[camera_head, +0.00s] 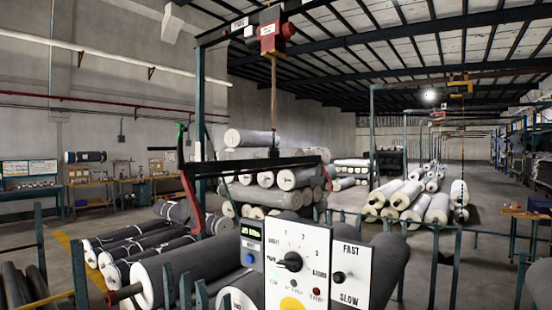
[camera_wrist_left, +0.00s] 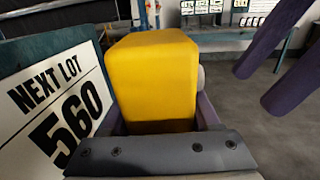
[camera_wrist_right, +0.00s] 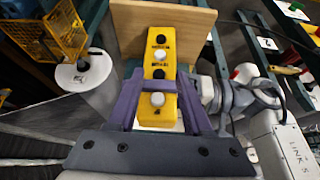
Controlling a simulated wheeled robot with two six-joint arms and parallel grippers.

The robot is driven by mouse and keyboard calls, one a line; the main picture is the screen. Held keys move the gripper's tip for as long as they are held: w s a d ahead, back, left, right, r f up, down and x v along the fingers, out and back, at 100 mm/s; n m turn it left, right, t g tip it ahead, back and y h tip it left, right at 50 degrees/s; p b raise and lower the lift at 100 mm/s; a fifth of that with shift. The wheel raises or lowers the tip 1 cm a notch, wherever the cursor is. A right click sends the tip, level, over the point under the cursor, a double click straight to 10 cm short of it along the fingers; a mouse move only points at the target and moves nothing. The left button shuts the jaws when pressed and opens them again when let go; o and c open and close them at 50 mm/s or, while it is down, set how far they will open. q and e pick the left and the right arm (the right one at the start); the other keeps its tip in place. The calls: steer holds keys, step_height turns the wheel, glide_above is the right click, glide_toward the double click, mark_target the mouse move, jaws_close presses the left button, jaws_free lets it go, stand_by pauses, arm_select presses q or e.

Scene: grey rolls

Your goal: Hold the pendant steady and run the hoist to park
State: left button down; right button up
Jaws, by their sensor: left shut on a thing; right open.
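In the left wrist view, my left gripper (camera_wrist_left: 158,118) is shut on a plain yellow block (camera_wrist_left: 155,70) between its purple fingers; it looks like the pendant's body. In the right wrist view, a yellow pendant (camera_wrist_right: 160,52) has black buttons and a white one in front of a wooden board. My right gripper (camera_wrist_right: 160,100) is open, its purple fingers on either side of the pendant's lower part; contact is unclear. I cannot tell whether both views show one pendant. In the head view, the red hoist (camera_head: 270,38) hangs beside a small sign (camera_head: 240,24), its line reaching a dark beam (camera_head: 253,167).
A control panel (camera_head: 300,240) with dials and FAST and SLOW marks stands in front. Rolls (camera_head: 265,140) are stacked behind the beam. A NEXT LOT 560 sign (camera_wrist_left: 50,105) is beside my left gripper.

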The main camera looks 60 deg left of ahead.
jaws_close()
stand_by(1.7)
